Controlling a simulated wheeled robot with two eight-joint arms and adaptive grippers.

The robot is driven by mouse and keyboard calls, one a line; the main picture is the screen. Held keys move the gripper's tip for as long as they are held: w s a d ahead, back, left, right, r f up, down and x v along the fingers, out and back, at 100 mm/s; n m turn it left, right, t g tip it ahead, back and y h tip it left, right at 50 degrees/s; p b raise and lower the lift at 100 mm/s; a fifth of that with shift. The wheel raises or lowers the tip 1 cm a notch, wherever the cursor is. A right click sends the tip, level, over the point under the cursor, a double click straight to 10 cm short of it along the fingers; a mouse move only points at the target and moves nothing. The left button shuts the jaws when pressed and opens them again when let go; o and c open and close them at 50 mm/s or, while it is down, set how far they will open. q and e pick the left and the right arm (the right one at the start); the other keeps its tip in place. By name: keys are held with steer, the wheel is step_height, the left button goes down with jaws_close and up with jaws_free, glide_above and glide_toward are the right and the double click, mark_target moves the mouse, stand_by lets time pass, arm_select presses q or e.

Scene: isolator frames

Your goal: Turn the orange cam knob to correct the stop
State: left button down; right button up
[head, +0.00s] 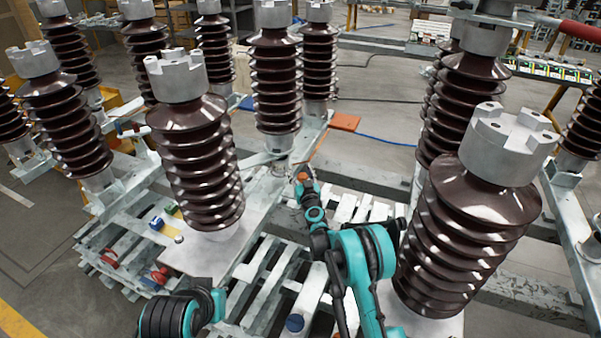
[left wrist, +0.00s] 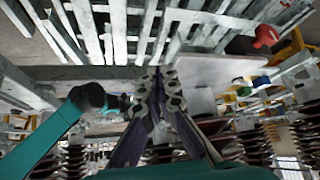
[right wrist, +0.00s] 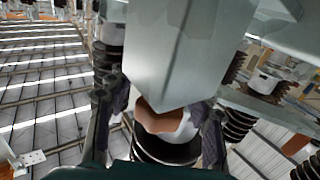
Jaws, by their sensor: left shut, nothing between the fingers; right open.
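The orange cam knob (right wrist: 158,118) shows in the right wrist view between the two fingers of my right gripper (right wrist: 160,112), below a large grey metal block. My right gripper is open, with a finger on each side of the knob; I cannot tell whether they touch it. In the head view a small orange spot (head: 302,176) shows at the tip of my right gripper (head: 304,186), in front of the middle insulator's base. My left gripper (left wrist: 159,78) is shut and empty in the left wrist view, away from the knob. The stop cannot be made out.
Tall brown ribbed insulators stand around the arms, with a near one on the left (head: 195,150) and another on the right (head: 465,235). A grey metal block (right wrist: 185,50) sits close above the right fingers. White slatted pallets (head: 265,275) lie below.

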jaws_close()
steer(key=shift+r+m+h, duration=0.1)
steer(key=shift+m+h, duration=0.2)
steer(key=shift+h, duration=0.2)
steer(key=shift+d+m+h, duration=0.3)
steer(key=shift+m+h, duration=0.6)
steer(key=shift+h, duration=0.5)
steer(key=shift+d+m+h, duration=0.3)
steer(key=shift+m+h, duration=0.6)
steer(key=shift+h, duration=0.5)
steer(key=shift+d+m+h, duration=0.3)
steer(key=shift+m+h, duration=0.6)
steer(key=shift+h, duration=0.5)
steer(key=shift+d+g, duration=0.1)
steer(key=shift+g, duration=0.2)
steer(key=shift+s, duration=0.1)
steer(key=shift+o, duration=0.9)
jaws_free()
